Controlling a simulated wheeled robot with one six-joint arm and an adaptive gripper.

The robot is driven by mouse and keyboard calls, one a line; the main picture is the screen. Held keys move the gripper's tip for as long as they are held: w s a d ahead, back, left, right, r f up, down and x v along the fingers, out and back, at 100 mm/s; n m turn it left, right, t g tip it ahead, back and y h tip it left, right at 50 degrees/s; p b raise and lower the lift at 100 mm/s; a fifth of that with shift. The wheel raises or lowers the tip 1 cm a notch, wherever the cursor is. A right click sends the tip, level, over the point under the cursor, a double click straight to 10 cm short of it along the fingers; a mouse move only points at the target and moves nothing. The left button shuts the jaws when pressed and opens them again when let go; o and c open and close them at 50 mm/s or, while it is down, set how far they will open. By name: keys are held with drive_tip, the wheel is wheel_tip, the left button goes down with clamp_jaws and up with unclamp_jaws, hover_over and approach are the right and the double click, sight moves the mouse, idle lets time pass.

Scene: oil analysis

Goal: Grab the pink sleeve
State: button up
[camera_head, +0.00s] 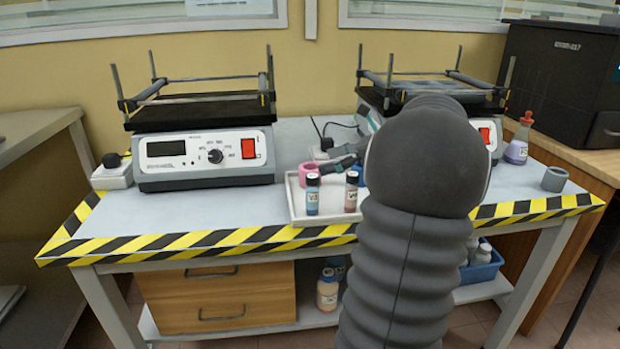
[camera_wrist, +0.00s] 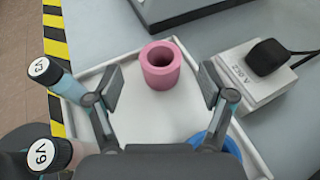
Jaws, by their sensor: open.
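The pink sleeve (camera_wrist: 160,66) is a short upright ring with an open hole, standing on the white tray (camera_wrist: 125,55). In the head view the pink sleeve (camera_head: 309,172) shows at the tray's back left, partly behind a vial. My gripper (camera_wrist: 163,84) is open in the wrist view, its two fingers on either side of the space just before the sleeve. Neither finger visibly touches it. In the head view my gripper (camera_head: 345,166) is partly hidden by my own arm.
A blue ring (camera_wrist: 222,146) is below the right finger. A white block with a black plug (camera_wrist: 250,72) lies right of the tray. Shakers (camera_head: 205,155) stand behind.

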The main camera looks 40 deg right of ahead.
sight(304, 168)
drive_tip(key=shift+x, duration=3.1)
drive_tip(key=shift+f, duration=0.1)
drive_tip(key=c, duration=0.9)
